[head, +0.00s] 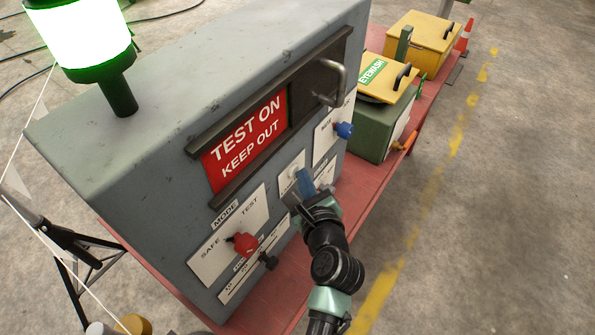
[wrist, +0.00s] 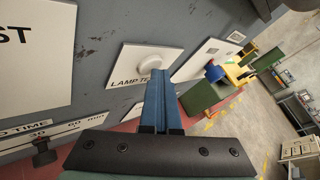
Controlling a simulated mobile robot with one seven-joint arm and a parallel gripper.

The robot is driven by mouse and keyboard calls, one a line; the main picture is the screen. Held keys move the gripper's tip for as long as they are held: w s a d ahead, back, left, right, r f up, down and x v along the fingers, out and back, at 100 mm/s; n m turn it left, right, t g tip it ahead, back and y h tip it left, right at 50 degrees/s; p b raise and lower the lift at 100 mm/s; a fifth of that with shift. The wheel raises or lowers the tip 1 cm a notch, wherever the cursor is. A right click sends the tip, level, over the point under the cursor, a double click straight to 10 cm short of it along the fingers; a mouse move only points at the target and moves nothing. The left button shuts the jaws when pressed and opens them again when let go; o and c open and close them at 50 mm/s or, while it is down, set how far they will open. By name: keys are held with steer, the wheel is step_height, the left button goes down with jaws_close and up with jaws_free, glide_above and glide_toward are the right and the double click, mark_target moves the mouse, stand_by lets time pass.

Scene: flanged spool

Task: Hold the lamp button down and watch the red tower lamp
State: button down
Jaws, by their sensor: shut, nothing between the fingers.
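The lamp-test button is a round white cap (wrist: 150,64) on a white plate marked LAMP TE…, with the rest of the label hidden. In the head view the same plate (head: 290,166) is on the grey cabinet's front, partly behind my gripper. My gripper (head: 303,178) is shut and empty. Its blue fingertips (wrist: 157,76) are at the lower edge of the button in the wrist view; I cannot tell whether they touch or press it. The tower lamp (head: 80,40) on the cabinet top glows green-white. Its top is cut off, and no red section shows.
The grey cabinet (head: 130,150) stands on a red bench (head: 285,300). A red mode knob (head: 243,243) and a blue knob (head: 344,130) flank the button. A red TEST ON sign (head: 245,143) and a bar handle (head: 335,85) are above. A green eyewash box (head: 375,125) stands beyond.

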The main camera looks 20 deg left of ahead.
steer(key=shift+s+d, duration=0.2)
steer(key=shift+d, duration=0.65)
steer(key=shift+d, duration=0.15)
steer(key=d, duration=0.2)
steer(key=s+d, duration=0.1)
steer(key=d, duration=0.1)
steer(key=shift+d, duration=0.35)
steer(key=shift+w, duration=0.1)
